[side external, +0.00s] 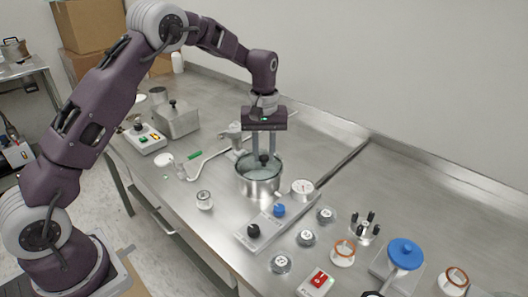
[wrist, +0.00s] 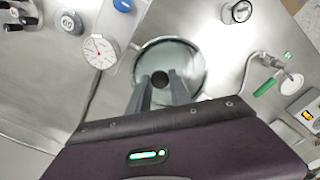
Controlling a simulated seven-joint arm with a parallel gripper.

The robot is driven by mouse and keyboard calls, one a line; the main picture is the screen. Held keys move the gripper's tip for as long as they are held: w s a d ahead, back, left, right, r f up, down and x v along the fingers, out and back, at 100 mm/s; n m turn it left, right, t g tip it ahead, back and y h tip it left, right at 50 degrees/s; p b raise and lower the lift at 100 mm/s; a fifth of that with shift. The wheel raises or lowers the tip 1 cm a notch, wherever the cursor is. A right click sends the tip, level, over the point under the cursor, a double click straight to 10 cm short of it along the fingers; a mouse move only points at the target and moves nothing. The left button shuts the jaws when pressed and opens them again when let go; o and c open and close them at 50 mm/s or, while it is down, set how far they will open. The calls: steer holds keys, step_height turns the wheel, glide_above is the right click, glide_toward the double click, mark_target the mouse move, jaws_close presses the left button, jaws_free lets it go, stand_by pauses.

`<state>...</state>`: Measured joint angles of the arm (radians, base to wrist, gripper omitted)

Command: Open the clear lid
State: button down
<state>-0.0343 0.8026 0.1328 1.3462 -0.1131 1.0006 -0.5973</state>
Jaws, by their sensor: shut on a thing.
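A round steel pot (side external: 259,186) stands on the steel bench, with a clear lid (side external: 248,163) at its rim. The lid has a black knob (side external: 263,159) in its middle. My gripper (side external: 264,155) comes straight down from above and is shut on the knob. In the wrist view, the clear lid (wrist: 185,62) shows as a round pale disc, with the black knob (wrist: 159,78) between my fingertips (wrist: 160,80). The lid looks level at the pot's top; I cannot tell whether a small gap lies beneath it.
A dial gauge (side external: 302,187) and a panel with blue and black knobs (side external: 266,226) stand close to the pot. A bent pipe with a green handle (side external: 195,155) lies at the left. Several small jars stand in front. The bench behind, at right (side external: 335,140), is clear.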

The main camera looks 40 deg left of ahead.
mark_target(243, 173)
steer(key=shift+s+r, duration=0.1)
steer(key=shift+s+a+m, duration=0.1)
steer(key=shift+s+m, duration=0.95)
steer(key=shift+m, duration=0.15)
steer(key=s+m, duration=0.1)
steer(key=s+a+m, duration=0.1)
steer(key=m, duration=0.1)
steer(key=s+m, duration=0.1)
steer(key=shift+s+a+m, duration=0.3)
steer(key=shift+s+a, duration=0.05)
steer(key=shift+s, duration=0.05)
steer(key=s+a+m, duration=0.4)
steer(key=a+m, duration=0.6)
steer(key=m, duration=0.3)
steer(key=shift+a, duration=0.35)
steer(key=shift+s, duration=0.1)
steer(key=c, duration=1.2)
jaws_free()
